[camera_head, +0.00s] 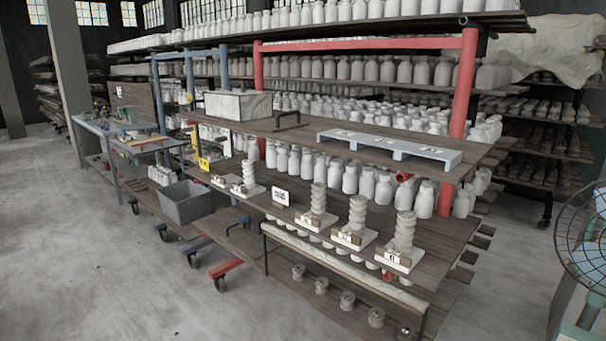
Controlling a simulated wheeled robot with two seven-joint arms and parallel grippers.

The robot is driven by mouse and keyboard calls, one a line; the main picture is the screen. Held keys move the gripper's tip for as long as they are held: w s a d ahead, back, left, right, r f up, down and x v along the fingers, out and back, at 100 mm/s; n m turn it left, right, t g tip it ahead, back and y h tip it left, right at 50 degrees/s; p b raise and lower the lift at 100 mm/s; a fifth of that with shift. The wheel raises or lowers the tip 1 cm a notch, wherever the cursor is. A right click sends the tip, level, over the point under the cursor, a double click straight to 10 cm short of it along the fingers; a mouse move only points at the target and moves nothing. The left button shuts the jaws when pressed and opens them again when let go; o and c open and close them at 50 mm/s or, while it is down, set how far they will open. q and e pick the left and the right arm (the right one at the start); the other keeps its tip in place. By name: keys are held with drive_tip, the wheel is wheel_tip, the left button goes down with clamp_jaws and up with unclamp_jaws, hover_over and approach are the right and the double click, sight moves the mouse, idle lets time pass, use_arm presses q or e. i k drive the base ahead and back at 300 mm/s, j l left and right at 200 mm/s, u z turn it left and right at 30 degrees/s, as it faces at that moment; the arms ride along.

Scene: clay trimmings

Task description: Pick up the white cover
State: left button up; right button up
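A large off-white sheet (540,52) lies draped over the top of the rack at the back right; it is the most cover-like white thing in view. Its left side is partly hidden behind the nearer shelving. Neither of my grippers is in view.
A long shelf unit (300,42) stands across the middle, filled with rows of white bottles (340,176). Its shelves also hold a whitish box (238,106), a pale blue slatted rack (390,148) and several stacked pieces on blocks. A wire-caged fan (588,235) stands at the right. Open floor (80,260) lies front left.

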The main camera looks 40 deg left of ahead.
sight(241, 105)
drive_tip(key=j+u, duration=0.1)
drive_tip(key=u, duration=1.55)
